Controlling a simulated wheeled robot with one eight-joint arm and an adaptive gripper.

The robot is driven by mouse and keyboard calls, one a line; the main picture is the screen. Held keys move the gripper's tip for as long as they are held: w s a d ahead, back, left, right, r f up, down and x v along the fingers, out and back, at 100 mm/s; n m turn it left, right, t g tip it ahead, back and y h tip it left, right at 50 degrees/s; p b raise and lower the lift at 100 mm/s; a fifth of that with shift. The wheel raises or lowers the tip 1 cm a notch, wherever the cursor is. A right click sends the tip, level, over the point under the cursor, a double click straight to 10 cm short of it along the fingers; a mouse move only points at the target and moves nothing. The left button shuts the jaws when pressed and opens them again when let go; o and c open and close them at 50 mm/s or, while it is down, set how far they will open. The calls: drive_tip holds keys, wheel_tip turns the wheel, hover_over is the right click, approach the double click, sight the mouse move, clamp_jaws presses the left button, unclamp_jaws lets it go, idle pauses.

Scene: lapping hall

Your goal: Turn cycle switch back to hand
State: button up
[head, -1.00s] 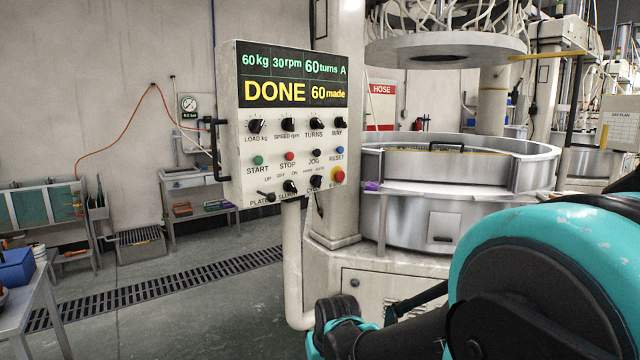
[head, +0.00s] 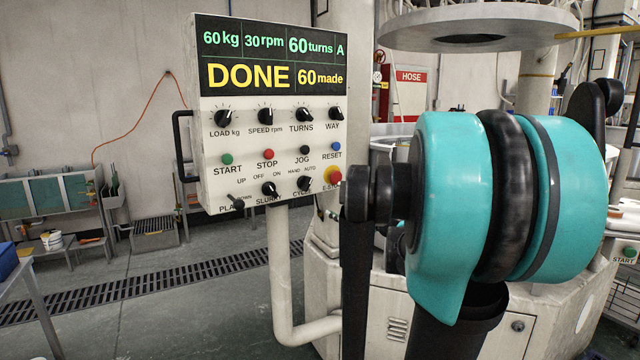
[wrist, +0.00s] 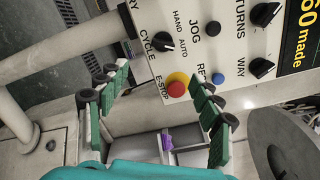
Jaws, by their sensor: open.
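The cycle switch (head: 304,183) is a small black knob low on the white control panel (head: 196,135), between the HAND and AUTO marks and the CYCLE label. It also shows in the wrist view (wrist: 161,42); which mark it points to is too small to tell. The red E-STOP button (wrist: 177,84) is beside it. My gripper (wrist: 160,80) is open and empty, its two green fingers apart in front of the panel's lower edge, with the E-STOP between and beyond them. In the head view my arm hides the gripper.
The display (head: 270,56) reads DONE, 60 made. The pipe (head: 284,270) runs below the panel. A purple thing (wrist: 166,140) shows near the fingers.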

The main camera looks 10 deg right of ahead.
sight(309, 185)
drive_tip(key=x, duration=1.7)
drive_tip(key=shift+w+d+r, duration=0.15)
drive_tip(key=shift+w, duration=0.15)
drive_tip(key=shift+c, duration=0.4)
drive_tip(key=c, duration=1.1)
